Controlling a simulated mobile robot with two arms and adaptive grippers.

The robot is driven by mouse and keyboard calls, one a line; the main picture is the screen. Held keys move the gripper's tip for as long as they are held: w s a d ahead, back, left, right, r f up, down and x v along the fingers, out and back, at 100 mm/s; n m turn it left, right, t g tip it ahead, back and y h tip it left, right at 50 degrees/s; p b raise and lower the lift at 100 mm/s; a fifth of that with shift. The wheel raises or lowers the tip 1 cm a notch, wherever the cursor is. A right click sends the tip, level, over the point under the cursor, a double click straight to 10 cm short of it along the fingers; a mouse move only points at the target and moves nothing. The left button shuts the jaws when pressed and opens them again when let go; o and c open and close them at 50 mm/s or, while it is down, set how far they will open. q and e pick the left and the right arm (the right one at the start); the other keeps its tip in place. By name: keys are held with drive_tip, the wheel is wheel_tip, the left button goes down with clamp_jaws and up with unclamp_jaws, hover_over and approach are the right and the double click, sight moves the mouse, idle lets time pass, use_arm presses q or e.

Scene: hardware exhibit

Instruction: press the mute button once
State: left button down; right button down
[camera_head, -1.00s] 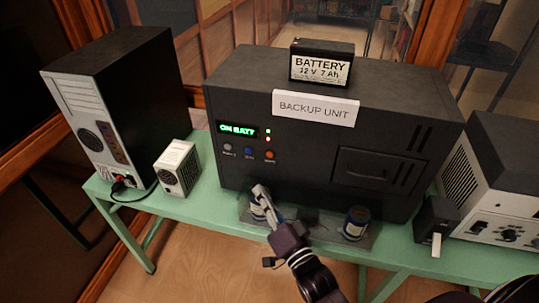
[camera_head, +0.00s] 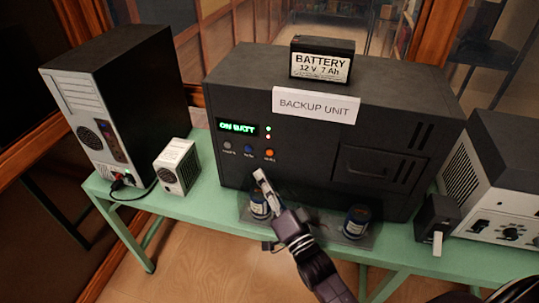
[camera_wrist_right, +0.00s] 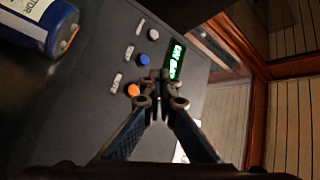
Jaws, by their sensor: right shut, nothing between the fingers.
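The backup unit (camera_head: 310,172) is a dark box with a lit green display (camera_head: 237,127) reading ON BATT. Below the display are a grey button (camera_head: 227,145), a blue button (camera_head: 248,149) and an orange button (camera_head: 270,153); their small labels are hard to read, the orange one's looking like MUTE. My right gripper (camera_head: 260,175) is shut and empty, its tips just below the orange button in the head view. In the right wrist view, the orange button (camera_wrist_right: 132,90) shows left of the fingertips (camera_wrist_right: 160,78), apparently clear of them. My left gripper is not in view.
A white box (camera_head: 177,167) stands left on the green table (camera_head: 208,215).

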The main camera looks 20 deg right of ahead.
sight(270, 153)
drive_tip(key=w+d, duration=0.1)
drive_tip(key=w+d+b, duration=0.1)
drive_tip(key=w, duration=0.1)
drive_tip(key=shift+w+f, duration=0.1)
drive_tip(key=shift+w, duration=0.05)
drive_tip(key=shift+w+d, duration=0.6)
drive_tip(key=shift+w, duration=0.15)
drive_tip(key=shift+w+d, duration=0.1)
drive_tip(key=shift+w, duration=0.05)
idle(0.7)
drive_tip(key=shift+w+d, duration=0.15)
drive_tip(key=shift+w, duration=0.05)
drive_tip(key=shift+w+d, duration=0.25)
drive_tip(key=shift+w, duration=0.1)
idle(0.9)
drive_tip(key=shift+s+a, duration=0.1)
drive_tip(key=shift+s, duration=0.05)
drive_tip(key=shift+s+a, duration=0.25)
drive_tip(key=shift+s, duration=0.05)
drive_tip(key=shift+s+a, duration=0.15)
drive_tip(key=shift+s, duration=0.15)
